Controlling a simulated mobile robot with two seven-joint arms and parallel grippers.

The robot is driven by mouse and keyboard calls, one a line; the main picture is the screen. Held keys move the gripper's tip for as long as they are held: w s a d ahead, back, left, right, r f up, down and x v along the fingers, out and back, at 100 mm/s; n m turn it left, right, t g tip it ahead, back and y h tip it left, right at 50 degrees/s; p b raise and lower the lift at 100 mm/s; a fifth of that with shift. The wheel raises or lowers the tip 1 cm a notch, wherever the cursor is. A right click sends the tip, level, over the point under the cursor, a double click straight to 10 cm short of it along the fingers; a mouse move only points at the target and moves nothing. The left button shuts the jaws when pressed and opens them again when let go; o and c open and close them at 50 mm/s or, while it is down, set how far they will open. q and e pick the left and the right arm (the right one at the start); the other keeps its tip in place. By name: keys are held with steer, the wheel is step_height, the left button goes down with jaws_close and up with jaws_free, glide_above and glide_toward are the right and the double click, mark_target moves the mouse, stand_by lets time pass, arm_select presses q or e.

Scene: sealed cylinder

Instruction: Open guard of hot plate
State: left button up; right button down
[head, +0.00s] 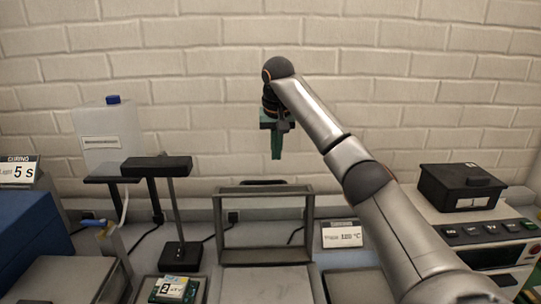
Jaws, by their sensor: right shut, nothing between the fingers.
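A grey rectangular frame (219,232), which looks like the guard of the hot plate, stands at the back of the bench in the middle of the head view. A dark handle-like bar shows above its top edge. A flat grey plate (266,286), probably the hot plate, lies in front of it, cut by the lower picture edge. A sign reading 120 °C (342,234) stands right of the frame. My right gripper (276,154) points down above the frame, shut and empty, apart from it. My left gripper is not in view.
A black stand (179,257) with a dark top block is left of the frame, with a small green labelled item (174,289) in front. A clear bottle (108,135) with a blue cap stands behind. A black box (461,187) sits on the right-hand device.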

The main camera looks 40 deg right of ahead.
step_height(320, 180, down, 6)
steer(key=s+p, duration=0.1)
steer(key=shift+a+f, duration=0.15)
steer(key=shift+a, duration=0.3)
stand_by(0.5)
